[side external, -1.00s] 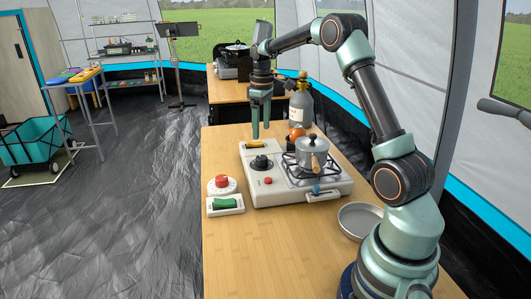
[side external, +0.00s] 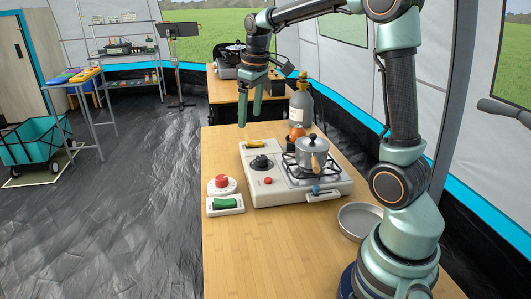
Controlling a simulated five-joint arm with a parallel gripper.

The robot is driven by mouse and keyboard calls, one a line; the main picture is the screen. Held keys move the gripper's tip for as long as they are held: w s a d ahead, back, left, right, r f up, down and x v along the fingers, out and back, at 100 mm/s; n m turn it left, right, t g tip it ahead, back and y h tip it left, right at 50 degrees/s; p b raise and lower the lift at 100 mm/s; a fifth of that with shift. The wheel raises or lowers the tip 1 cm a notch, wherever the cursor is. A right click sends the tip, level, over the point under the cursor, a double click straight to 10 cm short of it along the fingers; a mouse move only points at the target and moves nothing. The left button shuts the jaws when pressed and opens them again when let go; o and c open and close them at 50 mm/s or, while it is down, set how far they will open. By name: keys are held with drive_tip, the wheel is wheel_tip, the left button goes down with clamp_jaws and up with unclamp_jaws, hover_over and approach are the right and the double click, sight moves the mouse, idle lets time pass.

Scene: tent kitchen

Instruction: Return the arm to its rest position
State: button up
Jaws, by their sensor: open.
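My gripper (side external: 249,112) hangs in the air above the far left part of the wooden table (side external: 255,258), beyond the stove. Its two green fingers point down and stand apart, with nothing between them. My arm rises from its base at the lower right, and its forearm reaches left across the top of the side external view. The tips of the fingers show clear of the things below.
A white camp stove (side external: 264,195) bears a lidded pot (side external: 312,150). A grey bottle (side external: 301,105) and an orange round thing (side external: 296,132) stand behind it. A metal pan (side external: 361,219) lies near my base. A red button (side external: 221,181) and green switch (side external: 225,203) are left. The table's front is clear.

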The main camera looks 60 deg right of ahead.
drive_tip(key=s+a+m+t, duration=0.1)
drive_tip(key=s+a+t, duration=0.2)
drive_tip(key=s+a, duration=1)
drive_tip(key=shift+s+a+f+t+y, duration=0.2)
drive_tip(key=shift+s+a+t+y, duration=0.15)
drive_tip(key=shift+a, duration=0.4)
drive_tip(key=shift+w+r, duration=0.1)
drive_tip(key=shift+w, duration=0.1)
